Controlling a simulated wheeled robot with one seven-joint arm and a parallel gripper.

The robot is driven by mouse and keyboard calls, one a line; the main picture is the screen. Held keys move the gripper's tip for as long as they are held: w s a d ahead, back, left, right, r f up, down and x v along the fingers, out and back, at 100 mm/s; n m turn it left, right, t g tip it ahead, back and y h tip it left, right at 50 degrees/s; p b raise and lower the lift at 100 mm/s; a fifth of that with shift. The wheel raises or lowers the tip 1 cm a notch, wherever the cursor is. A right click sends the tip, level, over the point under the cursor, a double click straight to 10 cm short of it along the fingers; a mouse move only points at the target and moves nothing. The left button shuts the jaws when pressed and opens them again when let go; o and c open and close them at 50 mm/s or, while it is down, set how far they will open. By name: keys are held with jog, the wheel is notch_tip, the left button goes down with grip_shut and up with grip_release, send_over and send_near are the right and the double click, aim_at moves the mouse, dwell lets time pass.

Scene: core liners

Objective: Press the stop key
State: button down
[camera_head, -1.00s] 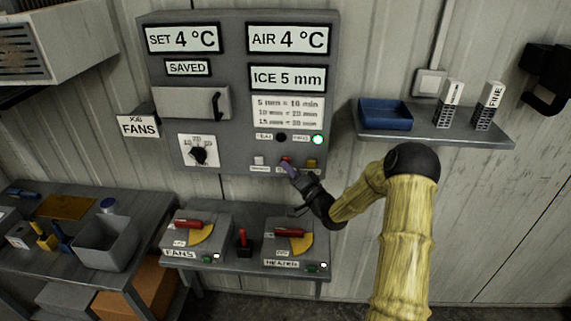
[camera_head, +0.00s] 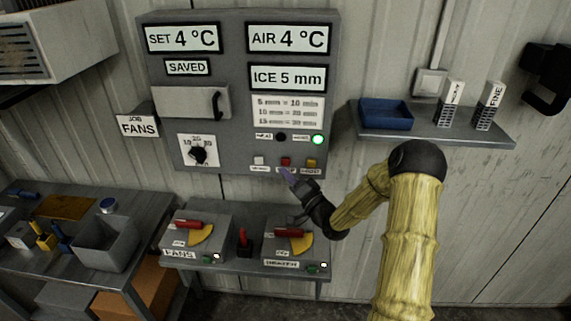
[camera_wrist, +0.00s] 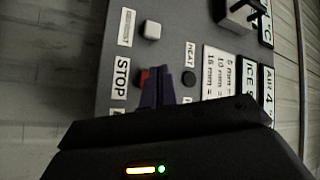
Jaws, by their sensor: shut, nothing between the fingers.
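The red stop key (camera_head: 286,162) sits in the bottom row of the grey control panel (camera_head: 236,150), between a white key (camera_head: 259,161) and a yellow key (camera_head: 312,163). In the wrist view the red key (camera_wrist: 144,77) shows beside the STOP label (camera_wrist: 121,78), partly hidden behind my fingers. My gripper (camera_head: 285,173) is shut and empty, its purple fingertips just below the red key in the head view and over part of its label. The fingers also show in the wrist view (camera_wrist: 158,88). The fingertips appear apart from the key, but the exact gap is hard to tell.
A black dial (camera_head: 198,155) and a green lamp (camera_head: 318,139) are on the panel. Below stand the fans box (camera_head: 190,238) and heater box (camera_head: 283,262) with red levers. A shelf (camera_head: 470,134) with a blue tray (camera_head: 386,115) is at the right.

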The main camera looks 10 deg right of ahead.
jog(key=s, duration=0.1)
jog(key=s+a, duration=0.1)
jog(key=s, duration=0.1)
jog(key=shift+s, duration=0.2)
jog(key=shift+a, duration=0.1)
dwell(0.5)
jog(key=s+f+n+g+h, duration=0.1)
jog(key=s+n+g+h, duration=0.5)
jog(key=s+g, duration=1)
jog(key=s+h, duration=0.3)
jog(key=s, duration=0.8)
jog(key=shift+s+a, duration=0.15)
jog(key=shift+a, duration=0.05)
